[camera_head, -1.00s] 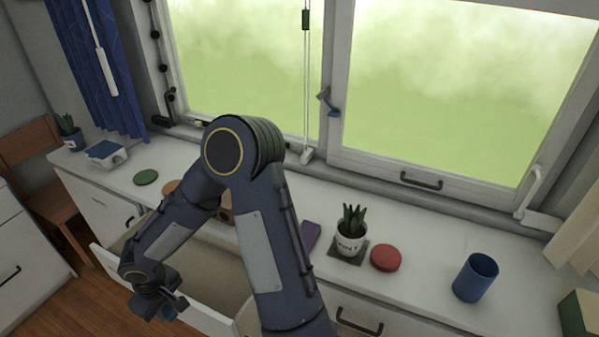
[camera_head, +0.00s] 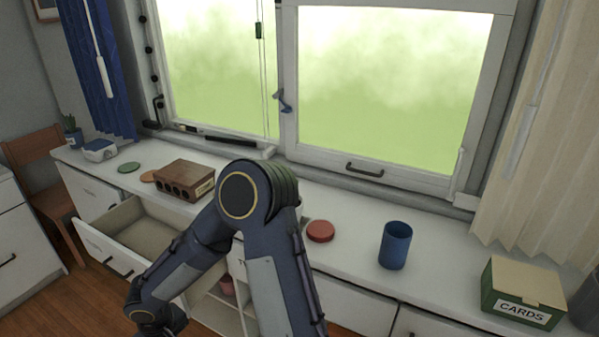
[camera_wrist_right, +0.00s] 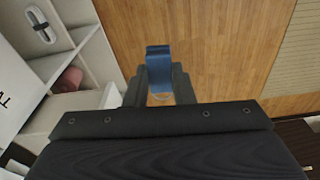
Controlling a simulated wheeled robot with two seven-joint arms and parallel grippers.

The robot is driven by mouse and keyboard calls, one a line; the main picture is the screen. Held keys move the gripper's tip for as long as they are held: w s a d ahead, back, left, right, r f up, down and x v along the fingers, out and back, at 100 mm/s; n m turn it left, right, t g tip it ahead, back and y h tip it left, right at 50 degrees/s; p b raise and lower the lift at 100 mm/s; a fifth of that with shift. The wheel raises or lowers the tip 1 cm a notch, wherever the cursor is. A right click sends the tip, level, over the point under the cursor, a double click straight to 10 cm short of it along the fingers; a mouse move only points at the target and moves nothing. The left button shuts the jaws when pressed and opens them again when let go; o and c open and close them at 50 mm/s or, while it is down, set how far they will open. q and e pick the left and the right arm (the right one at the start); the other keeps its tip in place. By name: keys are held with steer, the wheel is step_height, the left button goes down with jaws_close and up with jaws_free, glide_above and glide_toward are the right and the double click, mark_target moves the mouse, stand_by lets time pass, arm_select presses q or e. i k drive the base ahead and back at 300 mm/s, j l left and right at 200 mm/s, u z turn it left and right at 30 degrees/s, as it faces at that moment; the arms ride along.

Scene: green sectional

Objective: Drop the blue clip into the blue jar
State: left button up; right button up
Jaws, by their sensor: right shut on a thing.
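The blue jar (camera_head: 396,246) stands upright on the white counter, right of the middle in the head view. My right arm crosses the lower middle of that view, and its gripper end is cut off by the bottom edge. In the right wrist view, my right gripper (camera_wrist_right: 160,82) is shut on the blue clip (camera_wrist_right: 158,59), which stands out beyond the fingertips above the wooden floor. The gripper is far left of the jar and lower than the counter. My left gripper is not in view.
An open drawer (camera_head: 88,238) juts out at the left. Open shelves (camera_head: 205,312) lie below the counter. A red disc (camera_head: 320,231) lies left of the jar, and a green CARDS box (camera_head: 523,293) stands to its right. Counter space around the jar is clear.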

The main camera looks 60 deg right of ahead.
mark_target(396, 261)
steer(key=k+z, duration=0.1)
steer(key=z, duration=0.3)
steer(key=k+z, duration=0.1)
steer(key=z, duration=0.25)
steer(key=k+z, duration=0.1)
steer(key=z, duration=0.3)
steer(key=k+z, duration=0.1)
steer(key=z, duration=0.25)
